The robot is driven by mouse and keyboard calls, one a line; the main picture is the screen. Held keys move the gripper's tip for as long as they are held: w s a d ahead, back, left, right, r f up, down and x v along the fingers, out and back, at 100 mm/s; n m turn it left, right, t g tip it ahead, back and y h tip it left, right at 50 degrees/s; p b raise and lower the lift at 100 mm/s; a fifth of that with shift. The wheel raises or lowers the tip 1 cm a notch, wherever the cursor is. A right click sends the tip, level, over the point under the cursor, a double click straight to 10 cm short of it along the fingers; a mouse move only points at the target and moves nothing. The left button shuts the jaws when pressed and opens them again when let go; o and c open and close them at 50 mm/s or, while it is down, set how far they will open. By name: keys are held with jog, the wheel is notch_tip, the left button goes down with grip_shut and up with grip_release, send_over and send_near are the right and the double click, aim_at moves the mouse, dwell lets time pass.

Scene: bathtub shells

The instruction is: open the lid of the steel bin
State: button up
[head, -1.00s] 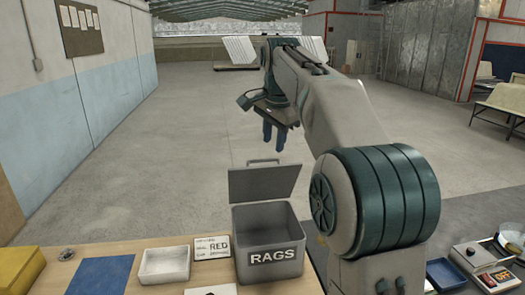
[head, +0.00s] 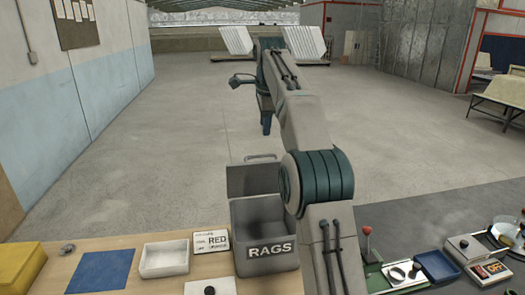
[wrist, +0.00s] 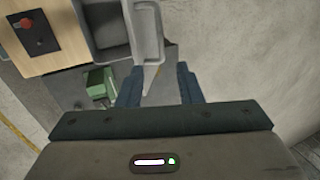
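The steel bin (head: 265,268), a grey box labelled RAGS, stands at the front edge of the wooden table. Its lid (head: 250,178) stands raised at the back, with a handle on its top edge, and the inside of the bin shows dark. My arm covers the right part of the lid and bin. In the wrist view the bin (wrist: 103,37) shows at the top. My gripper (wrist: 157,88) has its two fingers wide apart with nothing between them. In the head view my gripper (head: 266,122) hangs beyond and above the lid, apart from it.
A white tray (head: 165,258), a sign card (head: 211,241), a blue mat (head: 101,271) and a yellow box (head: 18,267) lie left of the bin. A red-knobbed lever (head: 367,240) and a switch box (head: 476,254) are to the right. Open floor lies behind.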

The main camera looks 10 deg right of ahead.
jog(key=b+x, duration=0.1)
jog(key=x, duration=1)
grip_shut()
